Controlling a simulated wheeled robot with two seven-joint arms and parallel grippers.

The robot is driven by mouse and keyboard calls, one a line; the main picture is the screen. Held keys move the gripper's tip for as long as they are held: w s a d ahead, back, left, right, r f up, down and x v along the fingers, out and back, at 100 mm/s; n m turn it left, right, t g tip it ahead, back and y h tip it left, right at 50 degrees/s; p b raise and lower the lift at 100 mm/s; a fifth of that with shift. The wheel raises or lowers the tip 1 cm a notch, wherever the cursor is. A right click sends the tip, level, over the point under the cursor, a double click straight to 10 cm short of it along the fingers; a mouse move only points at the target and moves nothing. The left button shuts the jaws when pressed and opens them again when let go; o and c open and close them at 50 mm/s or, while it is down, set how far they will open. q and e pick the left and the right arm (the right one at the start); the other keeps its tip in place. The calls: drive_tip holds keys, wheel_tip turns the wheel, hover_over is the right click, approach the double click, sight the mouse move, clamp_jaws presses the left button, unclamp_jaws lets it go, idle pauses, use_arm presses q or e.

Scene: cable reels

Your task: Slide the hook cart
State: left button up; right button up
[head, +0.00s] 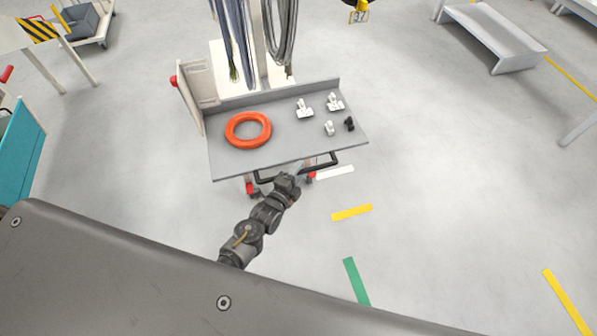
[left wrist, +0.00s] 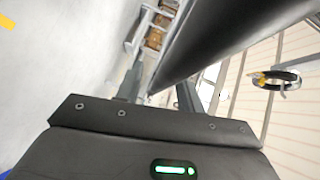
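The hook cart has a grey top (head: 270,160) and an upright post (head: 257,50) at its back, with cable bundles (head: 283,35) hanging from it. Its black handle (head: 330,163) runs along the near edge. My right gripper is out of view.
An orange ring (head: 248,130) and small white fittings (head: 304,108) lie on the cart top, with a small black piece (head: 349,123). Yellow (head: 352,212) and green (head: 356,281) stripes mark the floor. A grey bench (head: 490,35) stands at upper right. Open floor lies right of the cart.

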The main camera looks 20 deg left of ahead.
use_arm(q)
drive_tip(key=shift+c, duration=0.5)
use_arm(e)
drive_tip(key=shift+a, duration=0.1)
use_arm(q)
clamp_jaws()
